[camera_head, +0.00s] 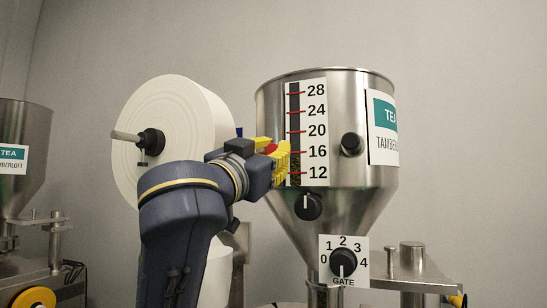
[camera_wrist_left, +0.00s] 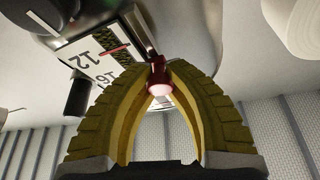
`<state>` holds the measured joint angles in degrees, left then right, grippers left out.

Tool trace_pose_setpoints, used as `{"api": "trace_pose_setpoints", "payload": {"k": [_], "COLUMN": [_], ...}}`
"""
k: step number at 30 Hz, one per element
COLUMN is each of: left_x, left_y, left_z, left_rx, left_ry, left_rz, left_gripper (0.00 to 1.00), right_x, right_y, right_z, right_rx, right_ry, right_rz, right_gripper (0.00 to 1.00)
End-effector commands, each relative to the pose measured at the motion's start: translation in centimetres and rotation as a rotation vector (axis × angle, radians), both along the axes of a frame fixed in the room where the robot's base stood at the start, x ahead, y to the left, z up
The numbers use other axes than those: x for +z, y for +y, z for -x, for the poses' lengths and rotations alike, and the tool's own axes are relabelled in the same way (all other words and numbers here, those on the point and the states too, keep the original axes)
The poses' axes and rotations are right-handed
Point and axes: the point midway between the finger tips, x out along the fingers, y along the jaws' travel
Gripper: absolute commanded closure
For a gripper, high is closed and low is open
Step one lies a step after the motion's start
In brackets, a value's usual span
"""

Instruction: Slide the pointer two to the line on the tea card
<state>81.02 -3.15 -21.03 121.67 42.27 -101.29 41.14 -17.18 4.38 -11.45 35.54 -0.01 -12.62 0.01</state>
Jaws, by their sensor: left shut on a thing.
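My left gripper (camera_head: 282,156) reaches in from the left, at the left edge of the scale on the steel hopper. Its yellow fingers, also in the left wrist view (camera_wrist_left: 158,82), are shut on a small red pointer (camera_wrist_left: 156,76) with a pale round end. The pointer shows as a red spot (camera_head: 270,149) between the fingers in the head view, roughly level with the 16 mark. The white scale (camera_head: 317,118) is marked 12 to 28 with red lines. The tea card (camera_head: 384,150) is on the hopper's right side, partly cut by its curve; no line on it is readable. My right gripper is out of view.
The steel hopper (camera_head: 355,200) has a black knob (camera_head: 351,144) right of the scale, another knob (camera_head: 309,206) below it and a gate dial (camera_head: 343,262) lower down. A large white roll (camera_head: 185,120) stands behind my left arm. Another hopper (camera_head: 25,125) stands far left.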

Motion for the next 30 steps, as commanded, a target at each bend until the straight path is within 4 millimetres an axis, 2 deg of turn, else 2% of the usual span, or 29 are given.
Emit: {"api": "trace_pose_setpoints", "payload": {"k": [1, 2, 7, 19, 30], "left_x": [0.0, 0.0, 0.0, -0.3, -2.5], "left_y": [0.0, 0.0, 0.0, 0.3, 3.0], "left_z": [0.0, 0.0, 0.0, 0.7, 5.7], "left_rx": [0.001, 0.001, 0.001, -0.001, -0.001], "left_ry": [-0.001, -0.001, 0.0, 0.0, -0.003], "left_rz": [0.001, 0.001, 0.0, 0.001, 0.002], "left_gripper": [1.0, 0.85, 0.65, 0.65, 0.65], "right_x": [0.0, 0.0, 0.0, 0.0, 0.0], "right_y": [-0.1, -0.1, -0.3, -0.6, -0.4], "right_z": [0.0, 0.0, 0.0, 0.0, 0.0], "right_rx": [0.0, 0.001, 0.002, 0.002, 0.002], "right_ry": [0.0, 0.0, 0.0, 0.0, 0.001], "right_rz": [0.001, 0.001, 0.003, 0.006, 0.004], "right_gripper": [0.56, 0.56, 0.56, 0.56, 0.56]}}
